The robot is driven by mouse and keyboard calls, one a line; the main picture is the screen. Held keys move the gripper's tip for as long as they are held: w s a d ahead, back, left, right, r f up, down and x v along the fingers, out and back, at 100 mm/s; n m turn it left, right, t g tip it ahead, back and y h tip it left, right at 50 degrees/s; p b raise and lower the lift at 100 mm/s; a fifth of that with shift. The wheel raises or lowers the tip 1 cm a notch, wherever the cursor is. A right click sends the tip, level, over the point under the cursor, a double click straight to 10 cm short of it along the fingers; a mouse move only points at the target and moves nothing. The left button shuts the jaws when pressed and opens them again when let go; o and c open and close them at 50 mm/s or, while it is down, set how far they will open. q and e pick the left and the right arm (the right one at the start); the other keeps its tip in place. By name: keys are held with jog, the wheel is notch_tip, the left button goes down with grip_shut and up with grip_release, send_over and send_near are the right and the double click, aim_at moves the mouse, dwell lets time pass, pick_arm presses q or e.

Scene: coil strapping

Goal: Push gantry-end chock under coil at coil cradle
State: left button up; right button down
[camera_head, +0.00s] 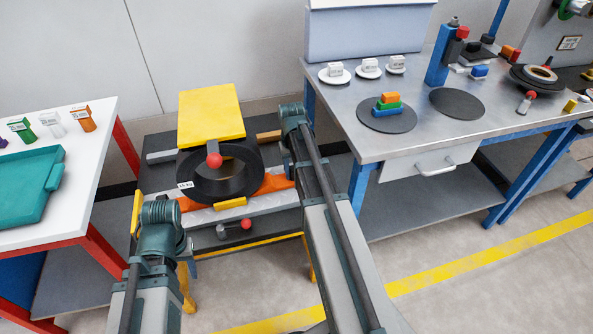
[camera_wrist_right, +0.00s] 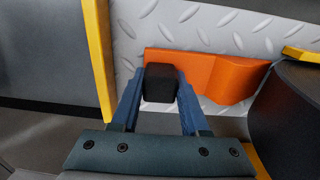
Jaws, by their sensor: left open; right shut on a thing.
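The black coil (camera_head: 218,175) stands on edge in the cradle under a yellow top plate, with a white label at its left. An orange chock (camera_head: 277,184) shows at the coil's right foot, and more orange (camera_head: 186,204) shows at its left foot. In the right wrist view, my right gripper (camera_wrist_right: 161,80) is shut on the black grip (camera_wrist_right: 159,84) of an orange chock (camera_wrist_right: 215,76) lying on tread plate. The chock's curved end is close to the coil (camera_wrist_right: 288,115); contact is unclear. My left gripper (camera_head: 185,245) is open and empty, low before the cradle, its fingers mostly hidden.
A yellow bar (camera_wrist_right: 98,60) runs beside my right gripper. A red-ended tool (camera_head: 235,228) lies on the cradle's lower shelf. A white table with a teal tray (camera_head: 28,205) stands left; a steel workbench (camera_head: 345,115) stands right.

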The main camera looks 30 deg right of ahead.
jog(key=shift+w+a, duration=0.25)
jog(key=shift+a, duration=0.85)
jog(key=shift+c, duration=1.6)
grip_release()
notch_tip(320, 180, up, 14)
jog(key=p, duration=1.3)
jog(key=shift+a+p, duration=0.2)
jog(key=shift+p, duration=0.2)
jog(key=d+r+p, duration=0.2)
jog(key=r+p, duration=0.1)
jog(key=d+r+p, duration=0.1)
jog(key=p, duration=0.1)
jog(key=shift+s+r, duration=0.3)
jog(key=shift+r, duration=0.1)
